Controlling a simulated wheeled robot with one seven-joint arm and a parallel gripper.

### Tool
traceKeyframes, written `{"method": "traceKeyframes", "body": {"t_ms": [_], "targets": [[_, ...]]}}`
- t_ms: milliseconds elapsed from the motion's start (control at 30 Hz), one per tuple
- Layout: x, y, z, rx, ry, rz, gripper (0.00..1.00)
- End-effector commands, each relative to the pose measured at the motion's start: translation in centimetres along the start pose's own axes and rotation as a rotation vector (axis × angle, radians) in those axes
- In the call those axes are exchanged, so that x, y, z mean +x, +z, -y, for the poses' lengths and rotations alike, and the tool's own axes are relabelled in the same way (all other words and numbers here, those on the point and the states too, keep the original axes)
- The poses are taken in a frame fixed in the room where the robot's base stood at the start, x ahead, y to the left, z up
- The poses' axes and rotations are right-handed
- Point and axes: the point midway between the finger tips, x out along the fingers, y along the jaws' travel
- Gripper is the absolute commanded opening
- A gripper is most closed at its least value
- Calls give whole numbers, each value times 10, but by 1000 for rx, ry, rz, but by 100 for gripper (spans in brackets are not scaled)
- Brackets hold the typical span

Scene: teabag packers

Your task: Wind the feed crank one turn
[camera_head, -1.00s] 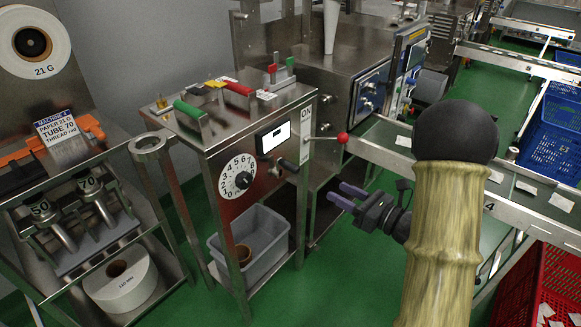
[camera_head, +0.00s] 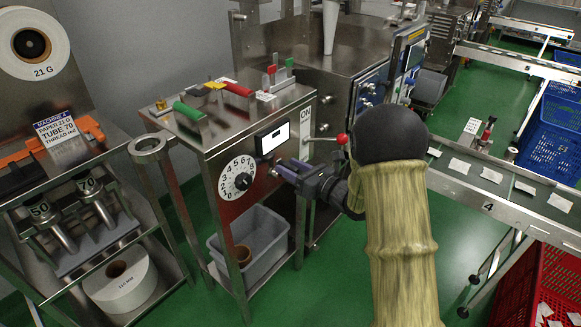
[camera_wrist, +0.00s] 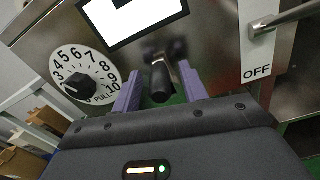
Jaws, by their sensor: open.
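The feed crank (camera_wrist: 160,82) is on the front panel of the steel machine, below the white display. In the wrist view, its black grip and metal arm stand between my two purple fingers. My gripper (camera_wrist: 160,72) is open around the grip, with a gap visible on both sides. In the head view, my gripper (camera_head: 284,168) is at the panel just right of the dial and hides most of the crank. The white numbered dial (camera_head: 236,177) with a black knob is left of the crank; it also shows in the wrist view (camera_wrist: 93,63).
A lever with a red ball (camera_head: 342,138) sticks out to the right by the ON/OFF plate (camera_head: 306,122). The white display (camera_head: 273,138) is just above the crank. A grey bin (camera_head: 257,240) is on the shelf below. A conveyor (camera_head: 470,172) with packets runs at right.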

Motion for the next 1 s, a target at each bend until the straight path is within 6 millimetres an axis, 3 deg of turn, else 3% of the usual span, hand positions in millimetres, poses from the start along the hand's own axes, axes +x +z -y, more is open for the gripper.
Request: {"method": "traceKeyframes", "body": {"t_ms": [367,567,600,1000], "targets": [[7,0,0,1,0,0,41],[6,0,0,1,0,0,2],[6,0,0,1,0,0,0],[6,-1,3,51,-1,1,0]]}}
